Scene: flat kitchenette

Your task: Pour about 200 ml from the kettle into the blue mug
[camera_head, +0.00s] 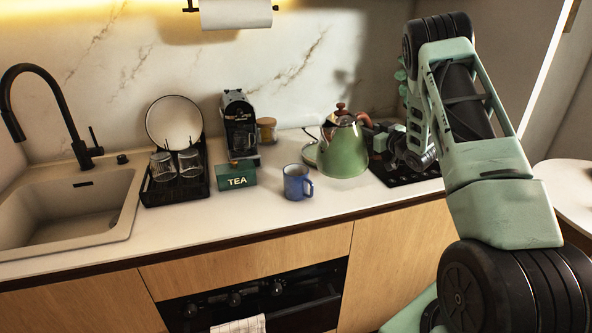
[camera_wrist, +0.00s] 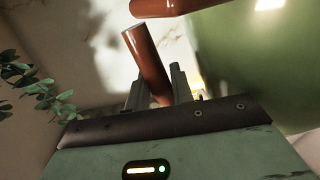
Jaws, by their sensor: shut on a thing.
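The kettle (camera_head: 343,155) is green with a steel top and a reddish-brown handle. It looks about upright at the right of the counter, its thin spout toward the left. I cannot tell whether it touches the counter. My gripper (camera_head: 377,141) reaches in from the right and is shut on the kettle's handle. In the wrist view, the fingers (camera_wrist: 157,86) close around the brown handle (camera_wrist: 148,58), with the green kettle body (camera_wrist: 265,65) to the right. The blue mug (camera_head: 294,184) stands upright, left of and nearer than the kettle, handle to the right. Its contents cannot be made out.
A green tea box (camera_head: 235,176) stands left of the mug, with a coffee machine (camera_head: 239,125) behind it. A black rack (camera_head: 176,188) holds glasses and a plate. A dark hob (camera_head: 405,174) lies under my arm. The counter before the mug is clear.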

